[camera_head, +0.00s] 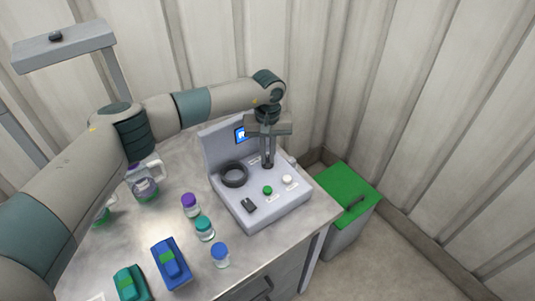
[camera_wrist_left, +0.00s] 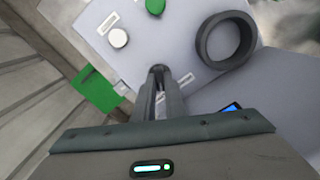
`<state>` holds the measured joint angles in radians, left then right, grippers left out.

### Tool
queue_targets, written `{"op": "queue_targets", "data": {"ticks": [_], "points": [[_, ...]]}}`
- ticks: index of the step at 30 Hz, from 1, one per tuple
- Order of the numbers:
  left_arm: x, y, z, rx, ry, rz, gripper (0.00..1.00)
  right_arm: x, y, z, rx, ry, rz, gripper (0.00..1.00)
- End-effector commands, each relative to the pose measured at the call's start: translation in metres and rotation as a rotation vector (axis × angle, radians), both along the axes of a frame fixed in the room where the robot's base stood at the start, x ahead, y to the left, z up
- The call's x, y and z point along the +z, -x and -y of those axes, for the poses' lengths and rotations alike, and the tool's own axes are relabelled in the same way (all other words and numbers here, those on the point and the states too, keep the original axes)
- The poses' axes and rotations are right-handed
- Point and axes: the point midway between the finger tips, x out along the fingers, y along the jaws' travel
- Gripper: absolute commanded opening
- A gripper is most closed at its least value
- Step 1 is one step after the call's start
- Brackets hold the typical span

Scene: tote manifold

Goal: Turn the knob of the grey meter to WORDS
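The grey meter (camera_head: 283,211) stands on the metal bench, with a sloping top and an upright back panel with a small blue screen (camera_head: 240,135). My left gripper (camera_head: 268,164) points down over the rear right of its top. Its two fingers are close together, and their tips are at or very near the panel. In the left wrist view the fingertips (camera_wrist_left: 158,72) lie among small white labels (camera_wrist_left: 187,78) too small to read. No knob shows clearly there; the fingers may hide it, so I cannot tell if they touch one. My right gripper is out of view.
The meter's top also carries a black ring (camera_head: 234,175), a green button (camera_head: 267,190), a white button (camera_head: 287,180) and a dark switch (camera_head: 248,205). Capped jars, such as a blue-lidded one (camera_head: 220,256), stand left. A green-lidded bin (camera_head: 346,196) is right of the bench.

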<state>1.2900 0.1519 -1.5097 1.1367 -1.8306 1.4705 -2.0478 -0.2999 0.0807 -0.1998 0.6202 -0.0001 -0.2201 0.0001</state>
Motion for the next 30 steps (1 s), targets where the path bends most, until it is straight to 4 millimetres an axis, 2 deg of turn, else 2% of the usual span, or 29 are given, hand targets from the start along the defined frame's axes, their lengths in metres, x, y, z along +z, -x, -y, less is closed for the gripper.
{"op": "queue_targets", "data": {"ticks": [8, 14, 30], "points": [[0.0, 0.0, 0.0, 0.003, 0.0, 0.0, 0.0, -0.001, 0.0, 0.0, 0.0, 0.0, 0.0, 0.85], [-0.002, 0.0, 0.0, 0.034, 0.0, 0.002, 0.0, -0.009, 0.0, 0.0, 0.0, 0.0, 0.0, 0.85], [-0.004, 0.0, -0.001, 0.328, 0.001, 0.002, 0.0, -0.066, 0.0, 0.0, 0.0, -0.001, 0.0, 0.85]]}}
